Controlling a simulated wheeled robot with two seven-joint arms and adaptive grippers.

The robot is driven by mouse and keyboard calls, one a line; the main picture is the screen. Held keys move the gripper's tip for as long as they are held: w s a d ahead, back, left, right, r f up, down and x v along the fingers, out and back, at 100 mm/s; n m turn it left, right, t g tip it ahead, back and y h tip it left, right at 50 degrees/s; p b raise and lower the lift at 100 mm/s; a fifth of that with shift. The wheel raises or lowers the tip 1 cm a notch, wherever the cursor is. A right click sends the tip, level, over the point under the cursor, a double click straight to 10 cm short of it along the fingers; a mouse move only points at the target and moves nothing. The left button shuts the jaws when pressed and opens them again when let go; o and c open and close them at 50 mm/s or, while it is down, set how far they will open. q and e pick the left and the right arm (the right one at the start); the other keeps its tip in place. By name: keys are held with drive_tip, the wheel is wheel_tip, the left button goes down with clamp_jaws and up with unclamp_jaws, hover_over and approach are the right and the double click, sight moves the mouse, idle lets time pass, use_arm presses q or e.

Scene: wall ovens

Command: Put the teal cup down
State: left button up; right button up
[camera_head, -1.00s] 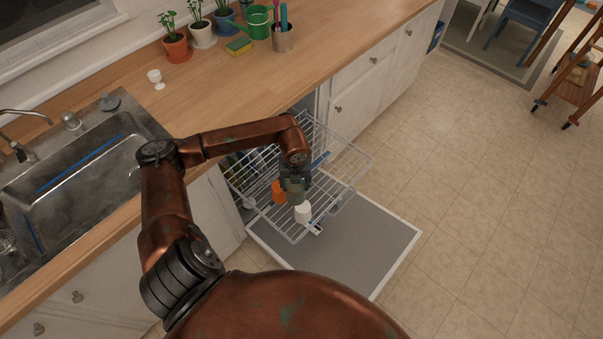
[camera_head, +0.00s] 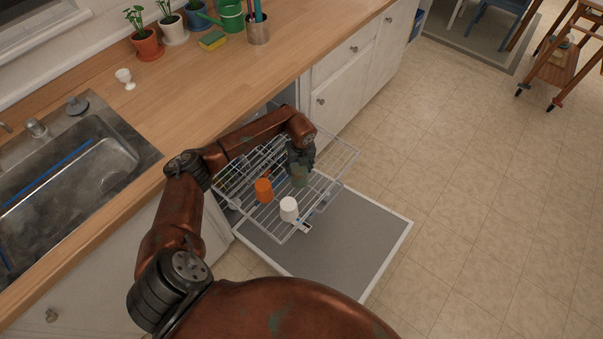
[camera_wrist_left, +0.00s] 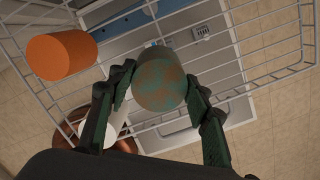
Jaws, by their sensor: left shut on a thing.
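The teal cup (camera_head: 299,176), mottled with brown, is between the fingers of my left gripper (camera_head: 301,160), over the pulled-out dishwasher rack (camera_head: 343,165). In the left wrist view the cup (camera_wrist_left: 160,78) sits between both fingers (camera_wrist_left: 160,88), which are shut on it. I cannot tell whether its base touches the wires. An orange cup (camera_head: 263,190) and a white cup (camera_head: 289,208) stand on the rack, left of and in front of the teal cup. The orange cup (camera_wrist_left: 62,56) is clear of the fingers in the wrist view. My right gripper is out of view.
The open dishwasher door (camera_head: 345,250) lies below the rack. The wooden counter (camera_head: 190,85) with potted plants, a sponge (camera_head: 212,40) and a small white cup (camera_head: 125,79) runs behind. A sink (camera_head: 70,175) is at left. The rack's right side looks empty.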

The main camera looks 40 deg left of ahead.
use_arm(q)
drive_tip(key=shift+w+f, duration=0.15)
drive_tip(key=shift+w, duration=0.05)
wheel_tip(320, 180, down, 4)
drive_tip(key=shift+w+r+b, duration=0.1)
drive_tip(key=shift+r+b, duration=0.15)
drive_tip(key=shift+b, duration=0.45)
drive_tip(key=shift+r, duration=0.1)
drive_tip(key=o, duration=1.1)
drive_tip(key=shift+o, duration=0.2)
